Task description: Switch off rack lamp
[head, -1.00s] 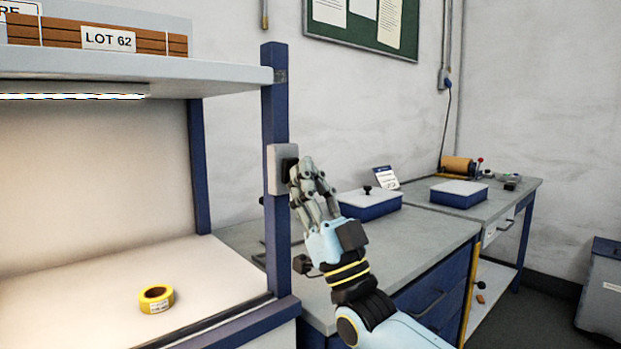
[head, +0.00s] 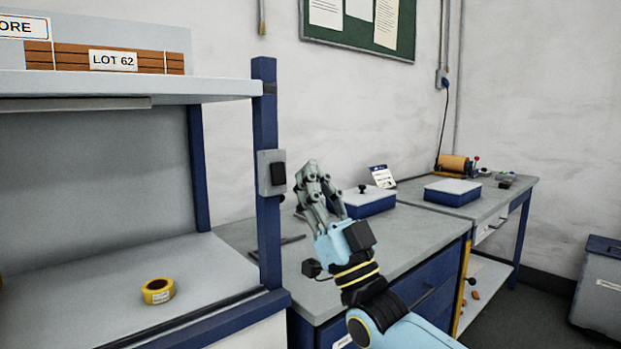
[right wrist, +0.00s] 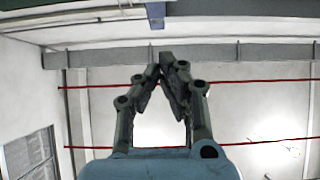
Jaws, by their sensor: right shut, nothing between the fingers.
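The rack lamp (head: 75,104) is a strip under the rack's upper shelf in the head view. It is dark, and the rack bay below it is dim. The switch (head: 278,174) is a black rocker on a grey box fixed to the blue rack post (head: 267,220). My right gripper (head: 312,168) is shut and empty, a little to the right of the switch and apart from it. It also shows in the right wrist view (right wrist: 167,60), fingertips together with nothing between them. My left gripper is not in view.
A yellow tape roll (head: 158,291) lies on the rack's lower shelf (head: 85,285). Behind my right gripper, a blue box with a pale lid (head: 366,200) stands on the grey workbench (head: 410,232). The upper shelf (head: 130,88) carries a crate labelled LOT 62 (head: 112,61).

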